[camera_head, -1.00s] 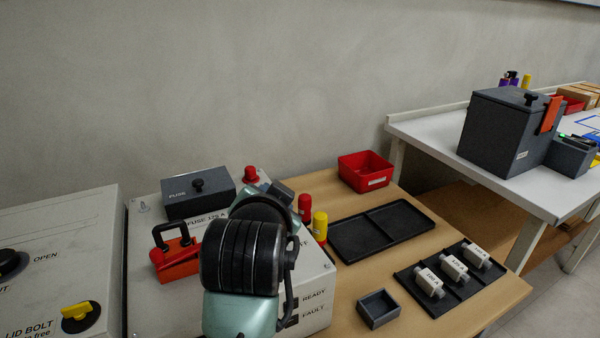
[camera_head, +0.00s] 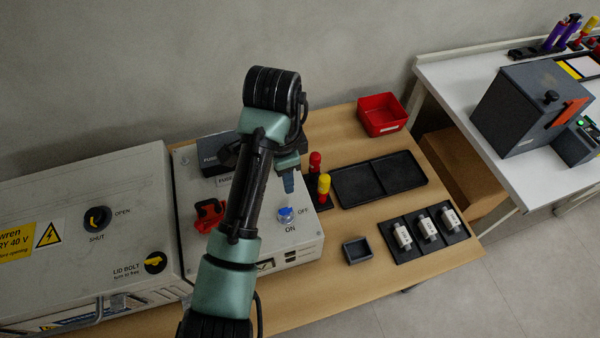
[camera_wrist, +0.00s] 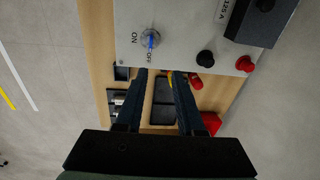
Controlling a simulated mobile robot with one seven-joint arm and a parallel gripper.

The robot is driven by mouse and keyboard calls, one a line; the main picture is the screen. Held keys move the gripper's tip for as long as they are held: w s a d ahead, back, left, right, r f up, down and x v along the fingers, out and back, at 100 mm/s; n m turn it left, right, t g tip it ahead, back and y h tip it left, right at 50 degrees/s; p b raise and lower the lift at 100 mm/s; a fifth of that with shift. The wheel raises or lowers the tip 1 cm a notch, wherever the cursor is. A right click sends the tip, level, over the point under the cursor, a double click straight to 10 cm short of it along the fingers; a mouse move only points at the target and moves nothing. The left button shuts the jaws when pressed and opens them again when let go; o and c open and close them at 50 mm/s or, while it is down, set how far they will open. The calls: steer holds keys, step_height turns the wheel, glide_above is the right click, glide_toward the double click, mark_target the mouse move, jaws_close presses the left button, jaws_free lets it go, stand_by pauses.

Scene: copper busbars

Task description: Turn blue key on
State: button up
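The blue key (camera_head: 285,214) sits in a round switch on the light grey panel (camera_head: 312,240), with ON printed below it and OFF to its right in the head view. It also shows in the wrist view (camera_wrist: 150,40), near the OFF and ON labels. Its exact angle is too small to tell. My gripper (camera_head: 288,183) is above the key and apart from it in the head view. In the wrist view my gripper (camera_wrist: 157,72) has two dark fingers spread, with nothing between them, and the key lies beyond the left fingertip.
Red and yellow cylinders (camera_head: 323,186) stand right of the panel. A red-handled switch (camera_head: 209,215) and a dark fuse box (camera_head: 216,151) are on the panel. Black trays (camera_head: 350,190), a small grey box (camera_head: 357,251) and a red bin (camera_head: 381,115) lie on the wooden table.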

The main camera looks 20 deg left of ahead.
mark_target(286, 208)
steer(key=shift+m+g, duration=0.3)
steer(key=shift+g, duration=0.3)
steer(key=f+b, duration=0.1)
steer(key=f, duration=0.2)
steer(key=f+b, duration=0.2)
steer(key=f, duration=0.1)
steer(key=s+f+b, duration=0.1)
steer(key=f+b, duration=0.1)
steer(key=f, duration=0.2)
steer(key=shift+a, duration=0.1)
steer(key=shift+f+b, duration=0.3)
steer(key=shift+f, duration=0.5)
jaws_close()
